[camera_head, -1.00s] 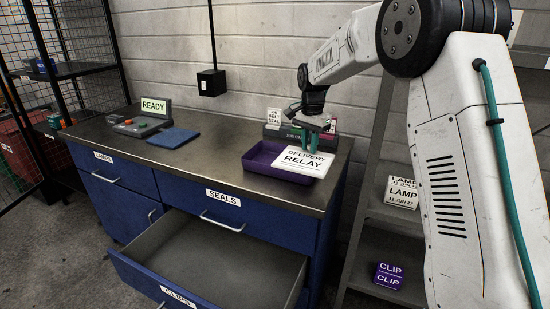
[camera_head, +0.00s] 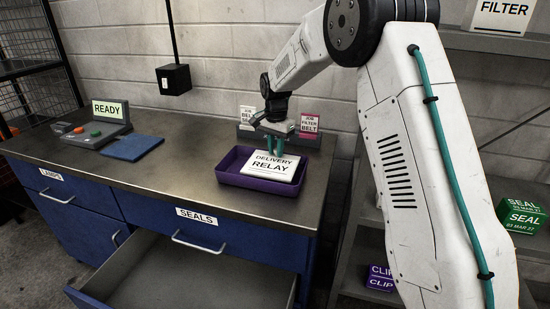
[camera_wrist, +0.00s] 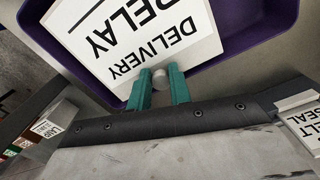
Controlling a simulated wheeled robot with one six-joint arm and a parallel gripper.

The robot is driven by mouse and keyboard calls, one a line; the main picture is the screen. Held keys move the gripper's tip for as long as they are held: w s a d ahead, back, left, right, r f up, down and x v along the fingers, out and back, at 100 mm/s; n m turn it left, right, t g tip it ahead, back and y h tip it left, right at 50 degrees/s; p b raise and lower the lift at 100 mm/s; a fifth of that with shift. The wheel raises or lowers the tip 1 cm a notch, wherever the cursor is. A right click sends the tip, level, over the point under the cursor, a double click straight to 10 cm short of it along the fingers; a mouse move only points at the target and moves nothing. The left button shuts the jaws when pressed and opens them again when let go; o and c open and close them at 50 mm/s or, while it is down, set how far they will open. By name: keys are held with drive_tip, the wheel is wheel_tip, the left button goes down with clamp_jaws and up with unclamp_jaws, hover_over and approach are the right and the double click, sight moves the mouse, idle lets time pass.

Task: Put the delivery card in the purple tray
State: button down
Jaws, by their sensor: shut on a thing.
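The delivery card (camera_head: 271,167) is a white plate lettered "DELIVERY RELAY". The purple tray (camera_head: 232,178) stands on the metal worktop. My gripper (camera_head: 277,151) is shut on the card at its back edge, with teal fingers pointing down. In the wrist view my gripper (camera_wrist: 160,82) closes around a small grey knob at the edge of the card (camera_wrist: 125,35). The card lies tilted over the right part of the tray, within its outline. The tray's purple wall (camera_wrist: 268,22) shows beside it. I cannot tell whether the card touches the tray's floor.
A grey rack (camera_head: 305,140) with upright cards stands just behind the tray. A console with a "READY" sign (camera_head: 108,110) and a blue pad (camera_head: 133,147) are at left. Shelves are at right.

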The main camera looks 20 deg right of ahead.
drive_tip(key=shift+s+d+f, duration=0.1)
drive_tip(key=shift+f, duration=1.65)
drive_tip(key=c, duration=1.3)
unclamp_jaws()
drive_tip(key=shift+f, duration=0.15)
wheel_tip(320, 180, up, 12)
drive_tip(key=shift+r, duration=0.25)
